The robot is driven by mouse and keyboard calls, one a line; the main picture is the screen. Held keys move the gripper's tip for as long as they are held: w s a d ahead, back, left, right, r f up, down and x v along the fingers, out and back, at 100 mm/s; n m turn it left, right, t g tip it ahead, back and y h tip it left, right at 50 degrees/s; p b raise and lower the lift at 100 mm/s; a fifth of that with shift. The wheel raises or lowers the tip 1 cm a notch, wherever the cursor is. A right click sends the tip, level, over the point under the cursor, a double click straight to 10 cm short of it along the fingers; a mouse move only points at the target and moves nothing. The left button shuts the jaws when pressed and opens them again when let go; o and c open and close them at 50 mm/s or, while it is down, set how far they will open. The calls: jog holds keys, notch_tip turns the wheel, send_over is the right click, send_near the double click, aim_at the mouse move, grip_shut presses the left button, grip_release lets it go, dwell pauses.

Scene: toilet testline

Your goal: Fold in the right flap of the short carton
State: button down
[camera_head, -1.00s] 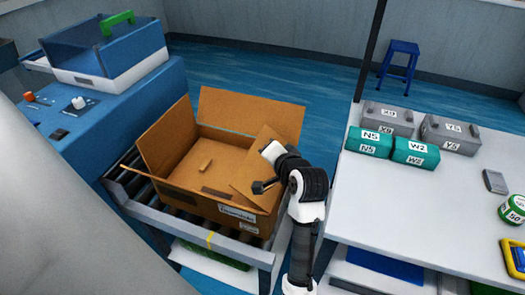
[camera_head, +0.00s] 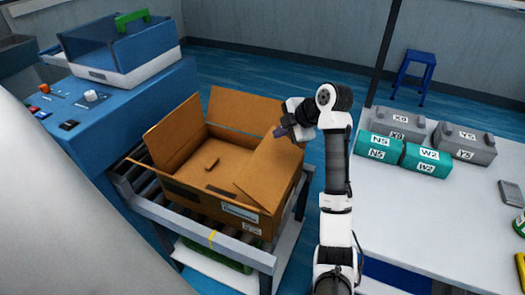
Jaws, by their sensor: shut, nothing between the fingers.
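The short carton (camera_head: 205,200) is an open brown box on the roller conveyor. Its right flap (camera_head: 268,168) leans inward over the right side of the opening. The left flap (camera_head: 172,137) and the back flap (camera_head: 243,117) stand up, leaning outward. The front flap shows only as a thin edge, so its angle is hard to tell. My gripper (camera_head: 281,132) is shut and empty, by the upper back end of the right flap. I cannot tell whether it touches the flap.
A blue machine (camera_head: 125,105) stands left of the conveyor (camera_head: 200,222). At right is a white table (camera_head: 430,220) with teal packs (camera_head: 379,146) and grey packs (camera_head: 463,142). A blue stool (camera_head: 413,72) stands behind.

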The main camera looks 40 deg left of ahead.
jog(key=r+n, duration=0.1)
jog(key=n, duration=0.4)
jog(key=n+g+h+p, duration=0.1)
jog(key=n+p, duration=0.2)
jog(key=p, duration=0.1)
send_near(257, 153)
jog(key=x, duration=0.6)
jog(key=shift+a+f, duration=0.2)
jog(key=shift+a, duration=0.05)
jog(key=shift+f, duration=0.1)
jog(key=shift+a, duration=0.1)
